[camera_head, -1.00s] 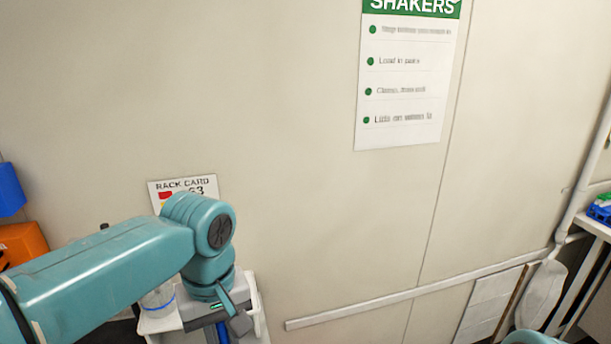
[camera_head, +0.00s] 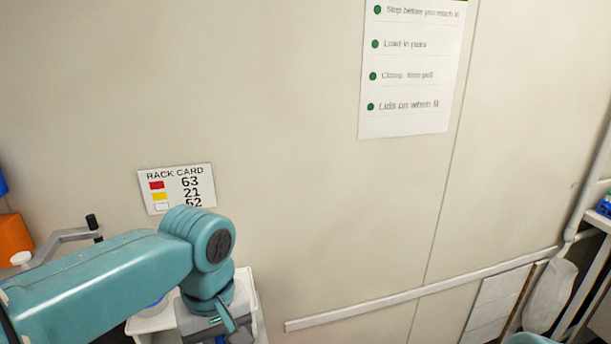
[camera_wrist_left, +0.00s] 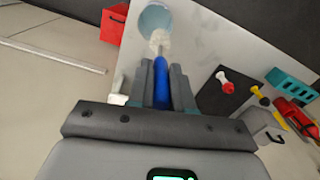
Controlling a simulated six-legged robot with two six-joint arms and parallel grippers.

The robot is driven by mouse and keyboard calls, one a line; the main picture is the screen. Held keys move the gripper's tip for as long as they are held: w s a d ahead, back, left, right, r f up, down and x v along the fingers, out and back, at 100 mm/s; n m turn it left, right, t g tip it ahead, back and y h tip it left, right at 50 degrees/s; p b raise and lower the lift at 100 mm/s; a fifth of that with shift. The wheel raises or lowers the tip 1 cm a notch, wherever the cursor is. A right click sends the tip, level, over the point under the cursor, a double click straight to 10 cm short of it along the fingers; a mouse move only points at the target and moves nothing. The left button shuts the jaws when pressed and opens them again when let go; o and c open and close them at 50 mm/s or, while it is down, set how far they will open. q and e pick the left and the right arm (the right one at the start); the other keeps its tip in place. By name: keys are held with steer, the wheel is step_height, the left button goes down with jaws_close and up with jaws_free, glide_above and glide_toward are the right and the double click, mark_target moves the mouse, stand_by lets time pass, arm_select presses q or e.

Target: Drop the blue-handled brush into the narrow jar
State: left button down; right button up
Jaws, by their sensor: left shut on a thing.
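My left gripper (camera_wrist_left: 159,84) is shut on the blue handle of the brush (camera_wrist_left: 160,70) in the left wrist view. The brush's pale bristle end points away from the gripper. Beyond the bristles, a round pale-blue vessel (camera_wrist_left: 156,17) stands on a light surface; I cannot tell whether it is the narrow jar, or how far the bristles are from it. My right gripper is not in view.
A white stand (camera_head: 247,292) is by the wall. A clear container with a blue band (camera_head: 155,306) is mostly hidden by my left arm. The wrist view shows a red box (camera_wrist_left: 113,24), a red-and-white item (camera_wrist_left: 224,82) on a dark patch and a teal rack (camera_wrist_left: 291,81).

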arm_select(q)
steer(key=shift+s+a+r, duration=0.1)
steer(key=shift+s+a, duration=0.05)
steer(key=shift+s, duration=0.1)
steer(key=c, duration=1.3)
jaws_free()
steer(key=shift+w, duration=0.1)
steer(key=o, duration=0.4)
steer(key=shift+w, duration=0.25)
steer(key=shift+c, duration=0.2)
steer(key=shift+s, duration=0.25)
step_height(320, 180, up, 16)
steer(key=p, duration=0.3)
steer(key=shift+w, duration=0.15)
